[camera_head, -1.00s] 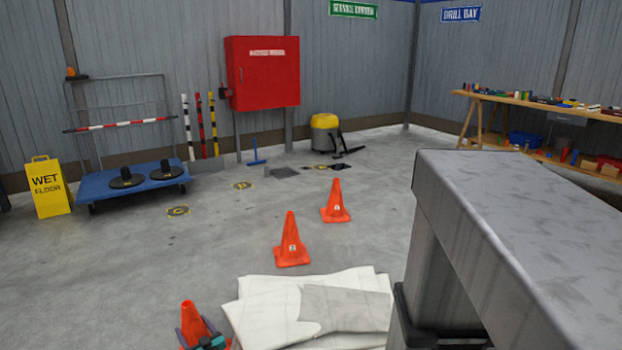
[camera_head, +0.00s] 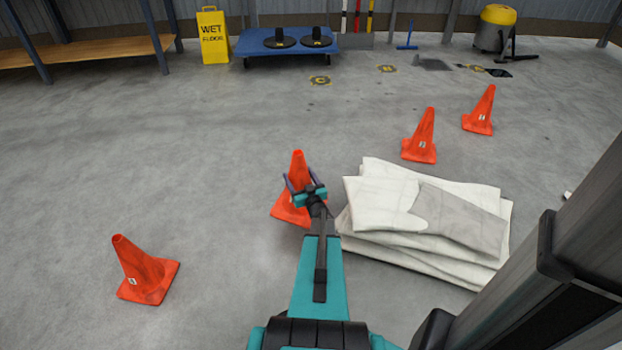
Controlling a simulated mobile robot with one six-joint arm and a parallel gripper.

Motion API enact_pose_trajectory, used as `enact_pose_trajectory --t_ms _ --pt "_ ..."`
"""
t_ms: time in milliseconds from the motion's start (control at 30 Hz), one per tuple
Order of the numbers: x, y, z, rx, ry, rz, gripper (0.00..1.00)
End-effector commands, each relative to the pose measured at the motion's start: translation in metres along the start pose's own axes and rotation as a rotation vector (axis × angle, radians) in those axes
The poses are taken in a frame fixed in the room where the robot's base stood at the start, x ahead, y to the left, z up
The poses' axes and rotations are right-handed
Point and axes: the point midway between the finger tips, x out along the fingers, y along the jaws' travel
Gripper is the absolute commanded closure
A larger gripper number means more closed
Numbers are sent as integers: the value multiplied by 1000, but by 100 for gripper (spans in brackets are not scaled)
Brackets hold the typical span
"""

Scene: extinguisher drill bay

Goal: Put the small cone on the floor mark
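An orange-red cone (camera_head: 298,166) stands left of the white folded cloths. My gripper (camera_head: 301,185) is at this cone, its fingers on either side of the upper body; whether they press on it I cannot tell. The wrist hides part of the cone's lower right side. Other similar cones stand at front left (camera_head: 141,269), behind the cloths (camera_head: 421,140) and farther right (camera_head: 481,112). Their labels are too small to read. Round yellow-black floor marks lie at the back: one with a C (camera_head: 320,81), one apparently with a B (camera_head: 387,69), and one farther right (camera_head: 476,68).
The white cloth stack (camera_head: 430,255) lies just right of my gripper. A yellow wet-floor sign (camera_head: 213,38), a blue trolley (camera_head: 262,47) and a yellow-grey vacuum (camera_head: 495,30) stand along the back. A wooden shelf (camera_head: 90,50) is at back left. The middle floor is clear.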

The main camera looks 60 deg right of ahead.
Motion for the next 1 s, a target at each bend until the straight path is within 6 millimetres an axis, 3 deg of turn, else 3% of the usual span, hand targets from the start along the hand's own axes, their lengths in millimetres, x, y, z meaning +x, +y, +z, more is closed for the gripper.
enact_pose_trajectory --t_ms 33,567,1000 --pt "2 -11 -16 -1 4 -20 82" --pt "19 -133 -130 -1 4 -281 82" --pt "9 -251 -227 0 3 -539 82"
